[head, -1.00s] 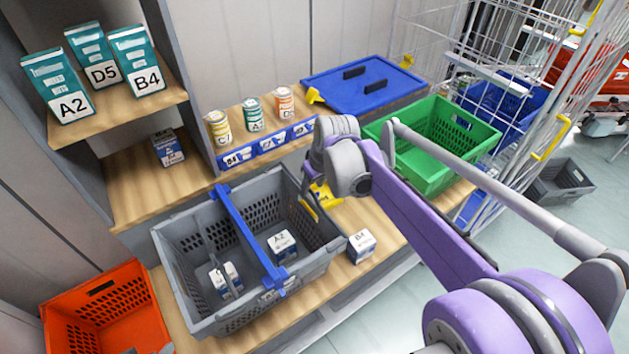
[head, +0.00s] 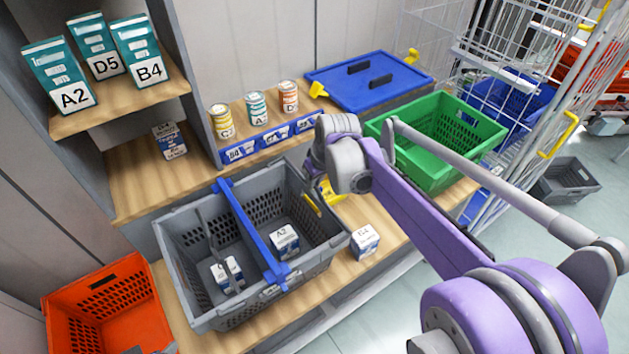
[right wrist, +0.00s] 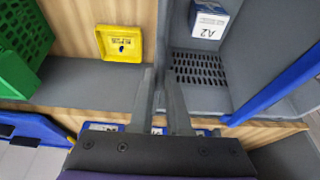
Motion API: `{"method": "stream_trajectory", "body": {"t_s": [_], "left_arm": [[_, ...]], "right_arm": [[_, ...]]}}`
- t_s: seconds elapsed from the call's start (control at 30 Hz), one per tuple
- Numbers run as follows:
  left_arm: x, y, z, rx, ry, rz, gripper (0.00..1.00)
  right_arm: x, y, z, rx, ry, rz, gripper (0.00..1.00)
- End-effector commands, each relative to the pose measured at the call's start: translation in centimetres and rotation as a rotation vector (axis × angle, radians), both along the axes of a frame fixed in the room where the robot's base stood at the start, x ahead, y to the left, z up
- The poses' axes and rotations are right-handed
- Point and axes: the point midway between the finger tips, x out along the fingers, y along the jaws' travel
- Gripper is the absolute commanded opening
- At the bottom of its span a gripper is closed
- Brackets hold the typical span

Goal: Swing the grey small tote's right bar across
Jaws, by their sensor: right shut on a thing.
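The grey small tote (head: 180,282) stands on the wooden bench, with a blue bar (head: 250,232) lying across its opening from back rim to front rim. A thin dark bar (head: 206,240) shows left of it. My right gripper is at the tote's back right corner, its fingers hidden behind my wrist in the head view. In the right wrist view the right gripper (right wrist: 164,80) is shut on the tote's right wall at the rim; whether a bar is between the fingers I cannot tell. The blue bar (right wrist: 280,88) is apart from them. My left gripper is out of view.
Inside the tote are an A2 box (head: 285,241) and small boxes. A B4 box (head: 364,242) and a yellow holder (right wrist: 120,43) are outside, right of it. A green crate (head: 432,172) stands beyond my arm; an orange tote (head: 110,312) is at left.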

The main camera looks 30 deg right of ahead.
Motion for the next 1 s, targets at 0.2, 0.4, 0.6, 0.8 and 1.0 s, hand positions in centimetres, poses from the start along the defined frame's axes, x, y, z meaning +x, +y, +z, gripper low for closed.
{"method": "stream_trajectory", "body": {"t_s": [0.2, 0.4, 0.6, 0.8, 1.0], "left_arm": [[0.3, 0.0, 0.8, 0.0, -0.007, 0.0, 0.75], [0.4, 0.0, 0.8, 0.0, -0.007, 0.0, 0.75], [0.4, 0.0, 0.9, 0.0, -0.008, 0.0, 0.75], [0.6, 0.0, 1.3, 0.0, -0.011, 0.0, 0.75], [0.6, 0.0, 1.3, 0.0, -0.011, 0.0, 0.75]], "right_arm": [[0.0, 1.0, 1.0, 0.002, 0.0, 0.002, 0.04], [-0.1, 1.3, 1.0, 0.002, 0.001, 0.002, 0.04], [-0.1, 1.6, 1.1, 0.002, 0.001, 0.003, 0.04], [-0.2, 2.7, 1.6, 0.002, 0.001, 0.003, 0.04], [-0.2, 2.7, 1.6, 0.001, 0.001, 0.002, 0.04]]}}
